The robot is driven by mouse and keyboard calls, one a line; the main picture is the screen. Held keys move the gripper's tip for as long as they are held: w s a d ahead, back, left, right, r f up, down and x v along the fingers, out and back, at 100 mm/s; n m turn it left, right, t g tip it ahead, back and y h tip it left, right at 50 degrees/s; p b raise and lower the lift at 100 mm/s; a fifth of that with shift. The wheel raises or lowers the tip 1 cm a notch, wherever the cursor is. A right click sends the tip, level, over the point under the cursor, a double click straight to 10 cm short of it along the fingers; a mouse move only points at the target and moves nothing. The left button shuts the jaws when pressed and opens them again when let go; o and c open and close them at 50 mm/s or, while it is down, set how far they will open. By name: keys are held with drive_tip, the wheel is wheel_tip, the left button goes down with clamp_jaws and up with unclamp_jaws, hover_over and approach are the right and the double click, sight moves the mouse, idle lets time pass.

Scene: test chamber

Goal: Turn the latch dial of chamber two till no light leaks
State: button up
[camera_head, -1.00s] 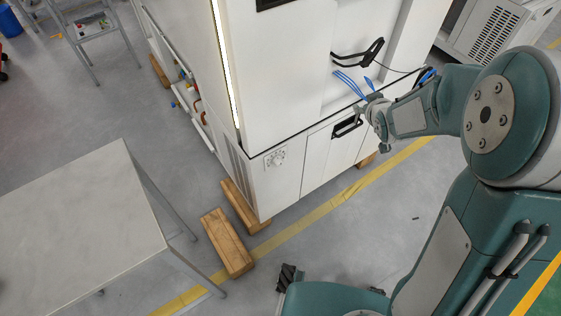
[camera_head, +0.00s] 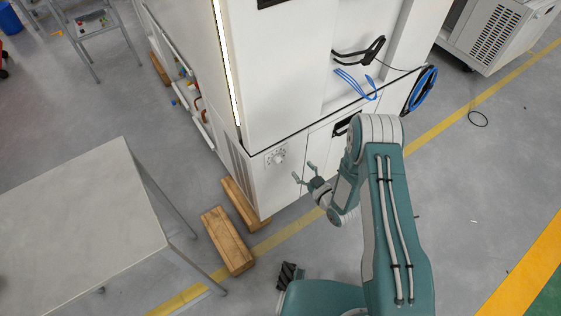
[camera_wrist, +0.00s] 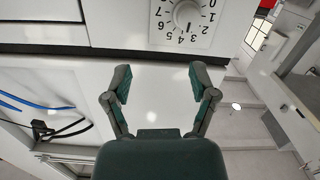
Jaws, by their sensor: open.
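The white latch dial (camera_head: 276,157) sits on a plate low on the front of the white chamber (camera_head: 283,70), near its left corner. In the wrist view the round knob (camera_wrist: 187,14) shows at the top, cut by the frame edge, with numbers around it; its exact setting is unclear. A bright strip of light (camera_head: 226,60) runs down the chamber's left front edge. No chamber number is readable. My gripper (camera_head: 303,171) is open and empty, apart from the dial, to its lower right. Its spread fingers also show in the wrist view (camera_wrist: 158,78), below the dial plate.
Wooden blocks (camera_head: 227,241) lie by the chamber's base. A grey table (camera_head: 75,225) stands at left. Floor right of my arm is mostly clear.

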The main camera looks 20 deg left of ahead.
sight(281, 162)
drive_tip(key=s+f+y, duration=0.1)
drive_tip(key=s+f, duration=0.2)
drive_tip(key=s, duration=0.1)
drive_tip(key=x, duration=1.1)
drive_tip(key=shift+w+a+r, duration=0.1)
drive_tip(key=shift+w+r, duration=0.05)
drive_tip(key=shift+c, duration=0.3)
clamp_jaws()
